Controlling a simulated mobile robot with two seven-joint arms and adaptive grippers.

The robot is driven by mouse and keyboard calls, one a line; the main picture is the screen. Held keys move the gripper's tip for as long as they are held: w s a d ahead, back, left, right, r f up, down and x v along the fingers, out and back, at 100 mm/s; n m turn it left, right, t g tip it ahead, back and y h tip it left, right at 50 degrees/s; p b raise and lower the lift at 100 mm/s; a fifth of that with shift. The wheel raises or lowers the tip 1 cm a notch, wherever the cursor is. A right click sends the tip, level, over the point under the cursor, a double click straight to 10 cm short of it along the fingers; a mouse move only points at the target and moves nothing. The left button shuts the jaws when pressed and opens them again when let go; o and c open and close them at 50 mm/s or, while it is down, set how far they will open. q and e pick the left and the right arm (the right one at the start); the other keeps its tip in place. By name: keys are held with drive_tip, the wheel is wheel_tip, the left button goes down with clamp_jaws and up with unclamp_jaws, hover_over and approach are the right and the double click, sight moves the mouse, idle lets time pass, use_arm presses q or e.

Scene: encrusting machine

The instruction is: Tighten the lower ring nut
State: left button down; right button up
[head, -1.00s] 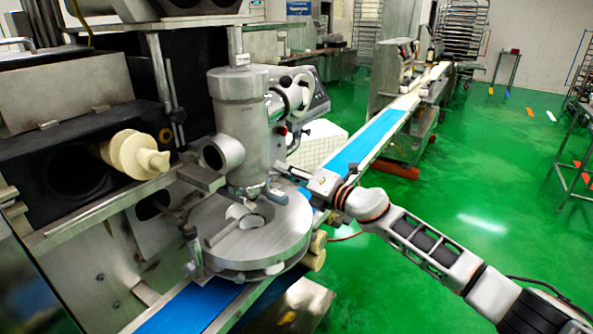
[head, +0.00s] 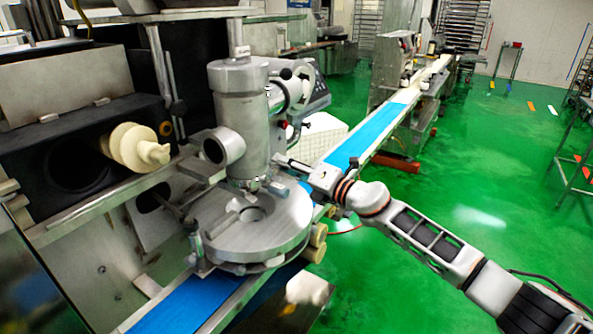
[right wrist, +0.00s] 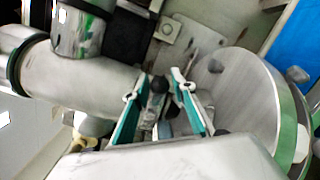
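The machine's upright steel cylinder (head: 240,125) stands above a round steel plate (head: 285,228). The lower ring nut seems to be the band (head: 245,182) at the cylinder's lower end; its outline is hard to make out. My right gripper (head: 279,170) is at the right side of this lower end. In the right wrist view its two teal-lined fingers (right wrist: 158,75) are apart, on either side of a small dark knob (right wrist: 158,85). I cannot tell whether they touch it. The cylinder (right wrist: 85,85) lies left and the plate (right wrist: 240,95) right there. My left gripper is not in view.
A side pipe (head: 222,148) juts from the cylinder toward the left. A cream-coloured screw (head: 135,147) sticks out of the machine at the left. A blue conveyor belt (head: 365,138) runs behind my right arm. Green floor (head: 470,180) lies open at the right.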

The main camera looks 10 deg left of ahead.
drive_tip(key=v, duration=1.2)
drive_tip(key=shift+f, duration=0.15)
drive_tip(key=s+d+f+m+t+h, duration=0.2)
drive_tip(key=s+f+m, duration=0.4)
drive_tip(key=f+m, duration=0.35)
drive_tip(key=s+d+f+m+t+h, duration=0.3)
drive_tip(key=s+f+m, duration=0.2)
drive_tip(key=f+m, duration=0.4)
drive_tip(key=s+d+f+m+g+h, duration=0.2)
drive_tip(key=s+d+f+m+h, duration=0.1)
drive_tip(key=s+d+f+m, duration=0.3)
drive_tip(key=s+d+f+m+g+h, duration=0.2)
drive_tip(key=s+d+f+m+h, duration=0.2)
drive_tip(key=s+d+f+m, duration=0.3)
drive_tip(key=s+d+f, duration=0.4)
drive_tip(key=s+f, duration=0.3)
drive_tip(key=s, duration=0.2)
drive_tip(key=shift+s+f, duration=0.1)
